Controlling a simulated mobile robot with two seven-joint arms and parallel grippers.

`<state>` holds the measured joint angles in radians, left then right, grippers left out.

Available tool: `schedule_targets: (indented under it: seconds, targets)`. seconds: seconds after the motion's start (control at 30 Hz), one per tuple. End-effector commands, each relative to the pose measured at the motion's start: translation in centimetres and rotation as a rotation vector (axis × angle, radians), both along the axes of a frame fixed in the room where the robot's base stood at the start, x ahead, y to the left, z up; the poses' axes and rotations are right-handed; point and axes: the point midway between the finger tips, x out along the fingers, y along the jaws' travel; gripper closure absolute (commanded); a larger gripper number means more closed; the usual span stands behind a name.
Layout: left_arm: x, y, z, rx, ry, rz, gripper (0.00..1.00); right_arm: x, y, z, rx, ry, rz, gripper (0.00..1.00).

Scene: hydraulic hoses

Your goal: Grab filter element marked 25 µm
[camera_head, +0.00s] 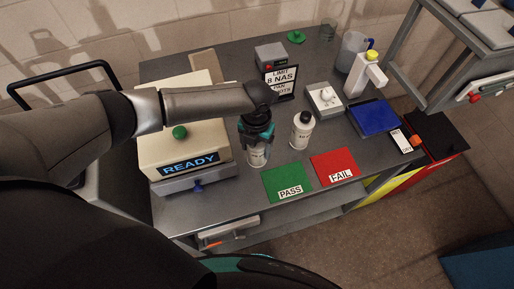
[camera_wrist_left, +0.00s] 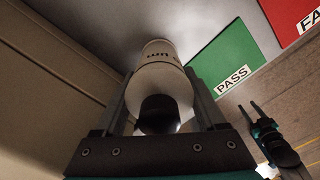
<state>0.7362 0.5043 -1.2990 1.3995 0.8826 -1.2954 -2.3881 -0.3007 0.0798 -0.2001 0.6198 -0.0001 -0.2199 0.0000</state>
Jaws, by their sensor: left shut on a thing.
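My left gripper (camera_head: 257,138) is shut on a white cylindrical filter element with a dark cap (camera_head: 257,156), which is upright at the table's front, between the READY machine and the green PASS mat. In the left wrist view the held element (camera_wrist_left: 162,70) sits between the two fingers; its label shows only partly, looking like "µm", and the number cannot be read. A second white cylinder with a black cap (camera_head: 302,130) stands just right of it, its label too small to read. My right gripper (camera_wrist_left: 249,105) shows small in the left wrist view, its fingers apart and empty.
The cream READY machine (camera_head: 185,150) stands close on the left. The green PASS mat (camera_head: 288,182) and red FAIL mat (camera_head: 335,167) lie at the front edge. A LIMIT sign (camera_head: 281,82), white box (camera_head: 324,99), blue tray (camera_head: 375,117) and white bottle (camera_head: 365,76) are farther right and back.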

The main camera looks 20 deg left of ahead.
Motion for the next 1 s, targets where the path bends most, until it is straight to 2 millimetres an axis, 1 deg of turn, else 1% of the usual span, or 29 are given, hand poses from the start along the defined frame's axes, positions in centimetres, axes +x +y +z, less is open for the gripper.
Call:
schedule_targets:
  seconds: [0.03,0.2,0.23,0.47,0.67,0.77,0.87,0.97,1.0]
  targets:
    - [0.0,0.0,0.0,0.0,-0.001,0.0,0.73,0.0,0.0,0.0,0.0,-0.001,0.0,0.5]
    - [0.0,0.0,0.0,0.0,-0.001,0.0,0.92,0.0,0.1,0.0,0.001,-0.001,0.0,0.5]
    - [0.1,0.0,0.1,0.0,-0.002,0.0,0.94,0.0,0.1,0.0,0.001,-0.001,0.0,0.5]
    - [0.1,0.0,0.1,-0.001,-0.002,0.0,0.94,0.1,0.1,0.0,0.001,-0.001,0.0,0.5]
    - [0.1,0.0,1.1,-0.002,-0.003,0.001,0.94,0.1,0.1,0.1,0.001,-0.001,0.0,0.5]
    - [0.2,0.0,2.3,-0.004,-0.004,0.0,0.94,0.1,0.1,0.2,0.001,-0.001,0.0,0.5]
    - [0.2,0.0,4.2,-0.003,-0.006,-0.001,0.94,0.1,0.1,0.3,0.001,-0.001,0.0,0.5]
    - [0.3,0.0,7.0,-0.003,-0.009,-0.002,0.94,0.1,0.1,0.4,0.001,-0.001,-0.001,0.5]
    - [0.3,0.0,8.3,-0.003,-0.01,-0.002,0.94,0.1,0.1,0.4,0.001,-0.001,-0.001,0.5]
